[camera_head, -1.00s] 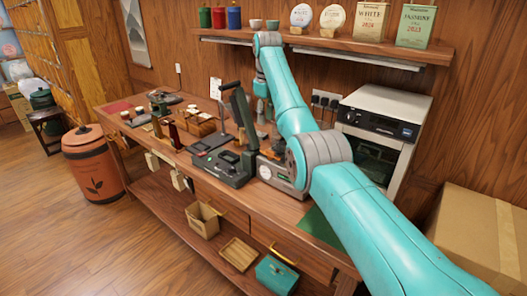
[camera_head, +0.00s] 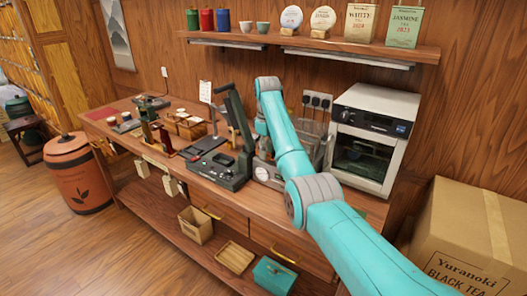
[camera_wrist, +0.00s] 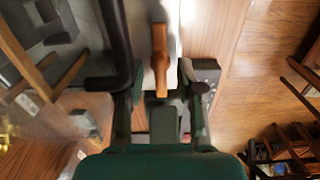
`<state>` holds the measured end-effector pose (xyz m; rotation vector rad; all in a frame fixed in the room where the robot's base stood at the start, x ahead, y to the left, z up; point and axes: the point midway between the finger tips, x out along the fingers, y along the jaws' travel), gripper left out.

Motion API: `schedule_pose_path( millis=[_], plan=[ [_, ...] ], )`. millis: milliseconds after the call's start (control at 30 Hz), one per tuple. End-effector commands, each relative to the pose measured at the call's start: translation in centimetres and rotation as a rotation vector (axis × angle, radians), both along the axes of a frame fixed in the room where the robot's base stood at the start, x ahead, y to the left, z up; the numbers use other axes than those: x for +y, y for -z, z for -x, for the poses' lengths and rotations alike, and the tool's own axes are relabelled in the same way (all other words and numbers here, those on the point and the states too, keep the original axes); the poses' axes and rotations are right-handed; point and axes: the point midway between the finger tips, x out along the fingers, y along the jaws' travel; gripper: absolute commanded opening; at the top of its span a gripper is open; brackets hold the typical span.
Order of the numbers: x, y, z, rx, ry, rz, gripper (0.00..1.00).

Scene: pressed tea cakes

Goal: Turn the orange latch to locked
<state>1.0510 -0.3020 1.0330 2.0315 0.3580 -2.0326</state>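The orange latch (camera_wrist: 160,60) shows in the wrist view as a narrow upright bar on a pale surface. My gripper (camera_wrist: 150,87) is open, with its dark fingers apart on either side of the latch's lower end in the picture. I cannot tell the depth between them, and no grip on the latch shows. In the head view my teal arm covers the latch and my gripper. The arm reaches over the grey machine (camera_head: 264,172) on the bench, beside the black lever press (camera_head: 222,165).
The wooden bench (camera_head: 190,172) also holds a wooden tray (camera_head: 186,127) and small items at left. A white oven (camera_head: 372,137) stands right of my arm. A shelf (camera_head: 330,45) with tins runs above. A cardboard box (camera_head: 465,230) stands at right.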

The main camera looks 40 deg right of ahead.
Motion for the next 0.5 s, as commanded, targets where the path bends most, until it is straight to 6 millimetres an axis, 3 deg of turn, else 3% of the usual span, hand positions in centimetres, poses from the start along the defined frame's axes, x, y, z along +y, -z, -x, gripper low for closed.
schedule_pose_path(
  millis=[267,433,500],
  plan=[
    [-0.05,0.13,0.00,0.000,0.000,0.000,0.38],
    [-0.04,0.12,0.01,0.000,0.000,0.000,0.00],
    [-0.04,0.12,0.01,0.000,0.000,0.000,0.00]
  ],
)
